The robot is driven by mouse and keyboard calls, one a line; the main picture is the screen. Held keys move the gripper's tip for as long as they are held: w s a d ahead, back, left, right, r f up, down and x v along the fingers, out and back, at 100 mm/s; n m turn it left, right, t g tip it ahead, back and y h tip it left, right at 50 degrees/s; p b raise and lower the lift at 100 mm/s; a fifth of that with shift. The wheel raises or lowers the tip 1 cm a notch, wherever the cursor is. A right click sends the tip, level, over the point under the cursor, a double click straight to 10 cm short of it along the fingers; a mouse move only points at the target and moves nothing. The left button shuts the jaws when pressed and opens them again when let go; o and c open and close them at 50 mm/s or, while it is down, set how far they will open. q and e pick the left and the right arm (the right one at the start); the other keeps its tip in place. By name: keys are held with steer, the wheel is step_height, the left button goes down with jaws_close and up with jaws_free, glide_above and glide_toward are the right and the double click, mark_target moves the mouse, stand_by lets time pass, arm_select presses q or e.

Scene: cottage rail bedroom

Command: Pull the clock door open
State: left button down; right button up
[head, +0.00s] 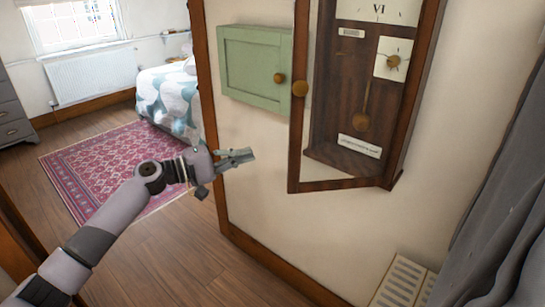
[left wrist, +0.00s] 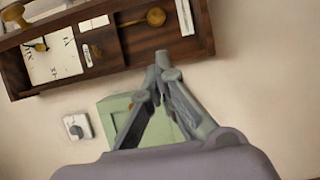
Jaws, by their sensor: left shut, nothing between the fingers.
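The clock (head: 375,85) is a dark wooden wall case with a brass pendulum, and it also shows in the left wrist view (left wrist: 135,42). Its framed clock door (head: 340,185) stands ajar: the bottom rail angles away from the case, with wall showing in the gap. My left gripper (head: 252,155) is shut and empty, left of the door's lower corner and below the knob, apart from both. Its fingertips (left wrist: 164,68) overlap the clock's edge in the left wrist view; contact cannot be told there. My right gripper is out of view.
A green wall cabinet (head: 252,65) with a brass knob hangs left of the clock. A grey curtain (head: 500,170) hangs at the right, near a slatted cream object (head: 402,283). A bed (head: 170,95) and red rug (head: 105,160) lie at the left. Wooden floor is clear below my arm.

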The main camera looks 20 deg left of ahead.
arm_select(q)
steer(key=p+x, duration=0.4)
steer(key=x, duration=0.6)
steer(key=s, duration=0.1)
steer(key=s+d+p, duration=0.1)
steer(key=s+p, duration=0.1)
steer(key=shift+s+d, duration=0.25)
steer(key=shift+d, duration=0.1)
steer(key=shift+s, duration=0.1)
